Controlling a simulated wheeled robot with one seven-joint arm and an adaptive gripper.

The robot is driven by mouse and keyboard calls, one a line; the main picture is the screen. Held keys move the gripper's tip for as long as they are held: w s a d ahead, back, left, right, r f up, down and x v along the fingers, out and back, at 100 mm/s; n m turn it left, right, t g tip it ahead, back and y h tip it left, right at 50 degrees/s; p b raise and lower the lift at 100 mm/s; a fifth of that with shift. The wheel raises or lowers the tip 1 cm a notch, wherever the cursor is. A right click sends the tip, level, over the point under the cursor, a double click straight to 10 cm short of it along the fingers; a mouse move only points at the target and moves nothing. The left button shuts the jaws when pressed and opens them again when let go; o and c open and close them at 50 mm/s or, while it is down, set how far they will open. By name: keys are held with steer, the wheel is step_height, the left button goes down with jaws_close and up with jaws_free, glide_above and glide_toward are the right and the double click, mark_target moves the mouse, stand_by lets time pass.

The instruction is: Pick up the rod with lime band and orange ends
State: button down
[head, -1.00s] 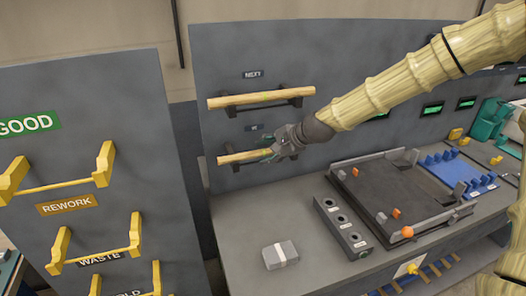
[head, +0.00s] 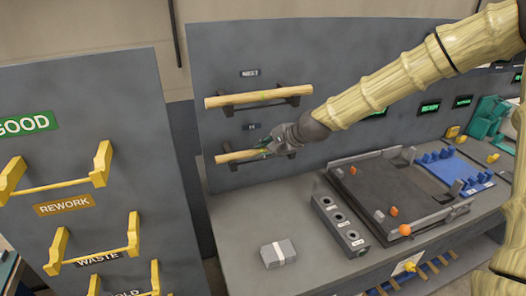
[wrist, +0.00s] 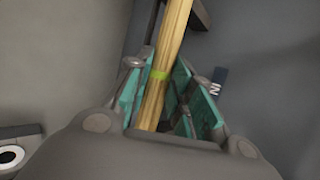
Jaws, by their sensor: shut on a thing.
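A pale wooden rod (head: 235,156) lies level on the lower wall rack, under a small label. In the wrist view the rod (wrist: 172,42) shows a lime band (wrist: 160,75) between my teal finger pads. My gripper (head: 268,149) is shut on this rod near its middle; it also shows in the wrist view (wrist: 158,92). The rod's right part is hidden behind my gripper in the head view. Orange on its ends cannot be made out clearly.
A second wooden rod (head: 228,101) with a faint greenish mark lies on the rack above, under the NEXT label (head: 250,73). The bench below holds a grey block (head: 272,257), a box with round holes (head: 338,222) and a dark fixture (head: 385,195). Yellow hooks stand out at left.

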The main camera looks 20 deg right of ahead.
steer(key=shift+r, duration=0.4)
steer(key=s+d+r+b, duration=0.2)
steer(key=s+r, duration=0.2)
steer(key=s, duration=1.1)
steer(key=shift+s+d+b, duration=0.2)
steer(key=shift+s+b, duration=0.15)
steer(key=shift+s, duration=0.05)
